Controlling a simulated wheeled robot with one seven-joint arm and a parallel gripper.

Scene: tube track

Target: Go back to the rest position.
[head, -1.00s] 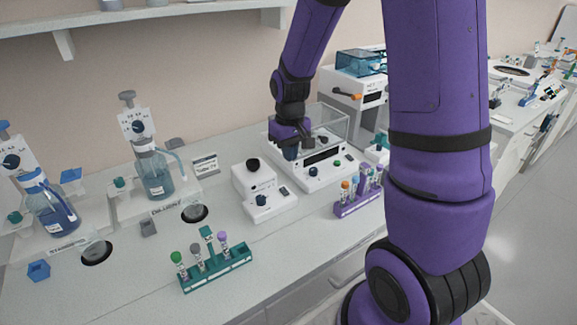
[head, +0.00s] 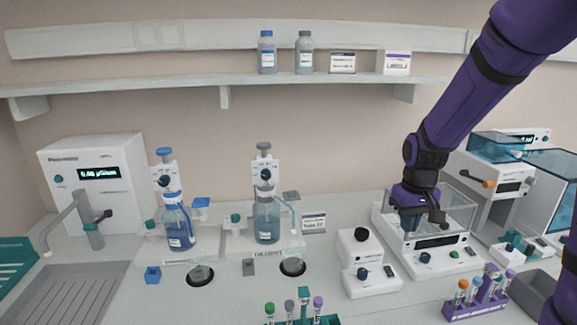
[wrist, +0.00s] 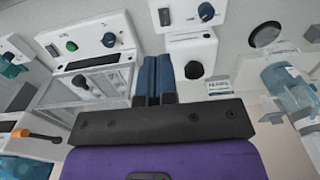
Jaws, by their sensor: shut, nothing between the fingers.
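My gripper (head: 410,222) hangs from my purple arm at the right of the head view, in front of or over the clear-walled balance (head: 433,240). In the wrist view its two blue fingers (wrist: 153,72) are together with nothing between them. The balance also shows in the wrist view (wrist: 104,82), beside the fingers. I cannot tell from the head view whether the fingertips touch anything.
A small white device with a black knob (head: 362,248) stands left of the balance. A purple rack (head: 478,303) with several tubes is at front right, a teal rack (head: 303,320) at the bottom edge. Dispenser bottles (head: 267,220) stand further left. A shelf (head: 200,87) runs above.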

